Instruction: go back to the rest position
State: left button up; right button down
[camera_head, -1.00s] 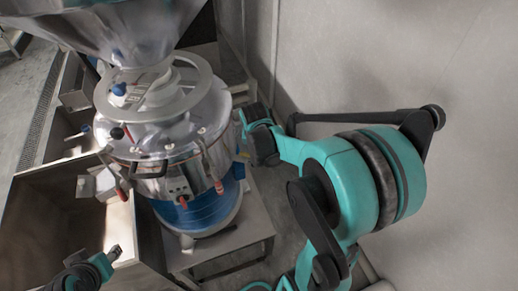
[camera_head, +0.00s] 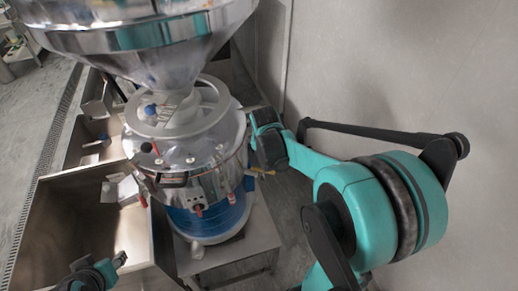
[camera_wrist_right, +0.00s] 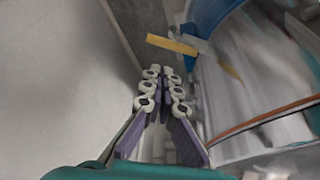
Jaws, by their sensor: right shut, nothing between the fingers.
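The bean grinder (camera_head: 190,165) stands in the left middle of the head view, a shiny metal body with a blue lower band (camera_head: 210,216) and a large funnel hopper (camera_head: 150,50) on top. My right arm reaches in from the lower right; its gripper end is beside the grinder's right side, with the fingers hard to make out there. In the right wrist view my right gripper (camera_wrist_right: 163,73) is shut and empty, with the grinder's body close on its right. My left gripper (camera_head: 118,260) shows only partly at the bottom left, and its jaw opening is unclear.
A yellow handle (camera_wrist_right: 172,44) sticks out from the grinder just beyond the right fingertips. A pale wall (camera_head: 400,60) fills the right side, behind my right arm. Open metal bins (camera_head: 75,185) stand left of the grinder, near my left gripper.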

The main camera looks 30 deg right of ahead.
jog(key=s+a+f+n+t+y+b, duration=0.1)
jog(key=s+a+f+n+b, duration=0.3)
jog(key=b, duration=0.7)
jog(key=s+a+f+n+t+y+b, duration=0.1)
jog(key=s+a+f+n+t+b, duration=0.2)
jog(key=s+a+f+b, duration=0.5)
jog(key=a+f+n+b, duration=0.1)
jog(key=a+f+b, duration=0.2)
jog(key=a+f, duration=0.1)
jog(key=shift+s+a+f, duration=0.2)
jog(key=shift+a, duration=0.1)
